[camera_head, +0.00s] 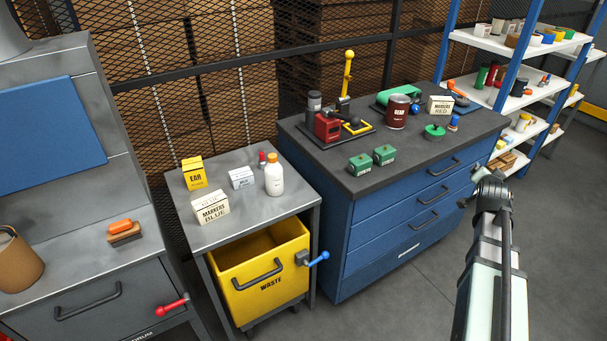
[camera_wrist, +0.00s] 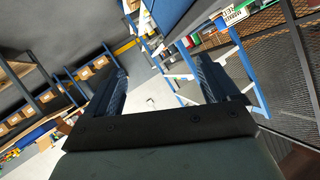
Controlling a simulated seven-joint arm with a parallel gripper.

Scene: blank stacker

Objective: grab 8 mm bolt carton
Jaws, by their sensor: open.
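No carton label that I can read says 8 mm. Two small green cartons stand side by side near the front left of the blue cabinet's dark top, a left one (camera_head: 360,163) and a right one (camera_head: 384,155); their print is too small to read. A small white carton (camera_head: 242,178) on the grey table also has print I cannot make out. My gripper (camera_wrist: 162,85) is open and empty in the wrist view, its two dark fingers apart. In the head view my arm reaches up at the right, in front of the blue cabinet and clear of the cartons.
A red press (camera_head: 327,127), a dark red can (camera_head: 398,112) and a red-marker box (camera_head: 440,105) stand on the blue cabinet (camera_head: 395,215). The grey table (camera_head: 235,226) holds a yellow earplug box (camera_head: 194,173), a blue-marker box (camera_head: 210,208) and a white bottle (camera_head: 274,178).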

